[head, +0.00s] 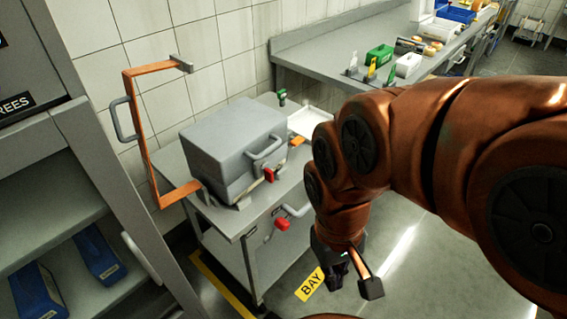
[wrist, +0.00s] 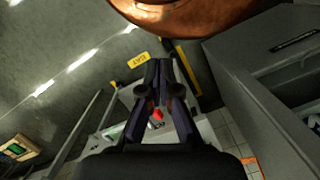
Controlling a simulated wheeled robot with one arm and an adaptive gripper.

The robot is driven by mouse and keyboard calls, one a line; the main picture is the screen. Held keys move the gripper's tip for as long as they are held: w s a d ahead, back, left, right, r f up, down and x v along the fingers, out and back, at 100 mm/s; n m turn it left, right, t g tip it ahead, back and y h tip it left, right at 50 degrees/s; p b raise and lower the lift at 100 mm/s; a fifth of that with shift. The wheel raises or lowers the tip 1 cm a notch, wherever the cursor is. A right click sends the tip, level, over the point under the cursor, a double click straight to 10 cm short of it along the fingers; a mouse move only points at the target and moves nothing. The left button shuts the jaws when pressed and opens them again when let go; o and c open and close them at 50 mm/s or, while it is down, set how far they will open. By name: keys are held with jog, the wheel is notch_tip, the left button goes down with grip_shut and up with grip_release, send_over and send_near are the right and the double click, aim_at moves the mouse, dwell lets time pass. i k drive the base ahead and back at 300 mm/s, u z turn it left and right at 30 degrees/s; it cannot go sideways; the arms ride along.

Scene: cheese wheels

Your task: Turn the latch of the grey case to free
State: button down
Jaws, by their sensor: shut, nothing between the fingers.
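The grey case (head: 228,142) stands closed on a grey cart in the head view. It has a grey handle (head: 266,150) on its front, and a red latch (head: 269,175) sits below that handle. Whether the latch is turned is too small to tell. My gripper (head: 357,284) is shut and empty, low in front of the cart, to the right of and below the case and apart from it. In the wrist view my gripper (wrist: 159,68) points at the floor and cart. A small red part (wrist: 157,114) shows between its fingers; I cannot tell which red part it is.
The cart (head: 228,222) has a second red knob (head: 281,224) beside a handle on its front. An orange frame (head: 140,140) rises left of the case. A grey shelf unit (head: 50,160) stands at left, a long bench (head: 310,55) behind. Floor right of the cart is clear.

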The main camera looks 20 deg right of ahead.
aim_at(268, 174)
jog(key=k, duration=1.25)
jog(key=u, duration=0.75)
jog(key=i, duration=0.85)
jog(key=u, duration=0.2)
